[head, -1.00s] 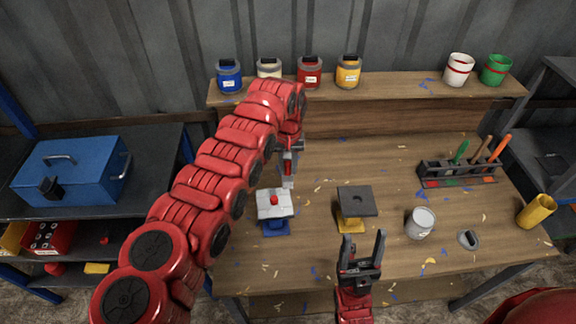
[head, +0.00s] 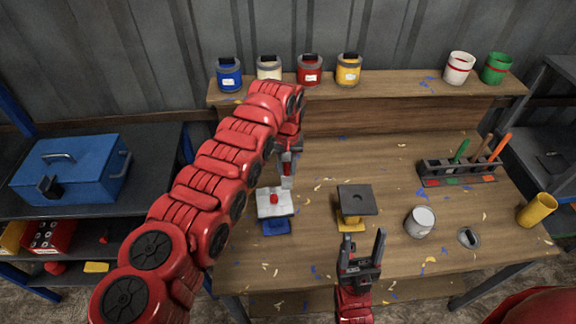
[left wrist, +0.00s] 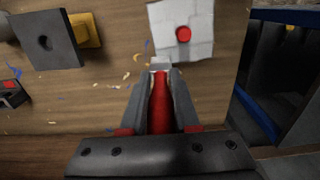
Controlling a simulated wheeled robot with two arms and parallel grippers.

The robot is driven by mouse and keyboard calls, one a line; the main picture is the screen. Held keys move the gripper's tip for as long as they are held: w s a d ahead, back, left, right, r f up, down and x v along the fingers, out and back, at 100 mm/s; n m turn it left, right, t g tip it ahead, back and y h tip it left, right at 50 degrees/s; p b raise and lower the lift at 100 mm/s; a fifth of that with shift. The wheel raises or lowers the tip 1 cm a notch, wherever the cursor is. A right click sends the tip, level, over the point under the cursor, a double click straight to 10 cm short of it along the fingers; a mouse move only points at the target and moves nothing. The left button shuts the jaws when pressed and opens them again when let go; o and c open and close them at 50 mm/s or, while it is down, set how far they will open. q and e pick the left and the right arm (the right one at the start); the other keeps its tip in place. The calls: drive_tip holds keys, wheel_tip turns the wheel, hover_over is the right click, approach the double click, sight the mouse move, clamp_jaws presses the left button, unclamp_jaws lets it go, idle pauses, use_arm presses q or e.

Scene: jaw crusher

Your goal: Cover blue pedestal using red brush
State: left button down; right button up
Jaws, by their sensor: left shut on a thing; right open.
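The blue pedestal (head: 276,228) stands at the left of the bench. A pale grey-white block with a red round spot (head: 274,198) is on top of it. The block's top (left wrist: 203,42) also shows in the left wrist view. My left gripper (head: 287,172) is shut on the red brush (left wrist: 160,104). The brush end is close to the block's near edge in the left wrist view; I cannot tell if they touch. In the head view the brush is mostly hidden by the gripper. My right gripper (head: 364,248) is open and empty near the front edge.
A yellow pedestal with a dark square top (head: 357,199) stands right of the blue one. Beyond are a white can (head: 421,221), a brush rack (head: 457,172) and a yellow cup (head: 537,210). Paint pots, including a blue one (head: 229,75), line the back shelf.

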use_arm(q)
drive_tip(key=shift+a+p, duration=3.9)
drive_tip(key=shift+a, duration=0.85)
drive_tip(key=d+b, duration=0.9)
drive_tip(key=b, duration=0.3)
drive_tip(key=shift+d+b, duration=0.35)
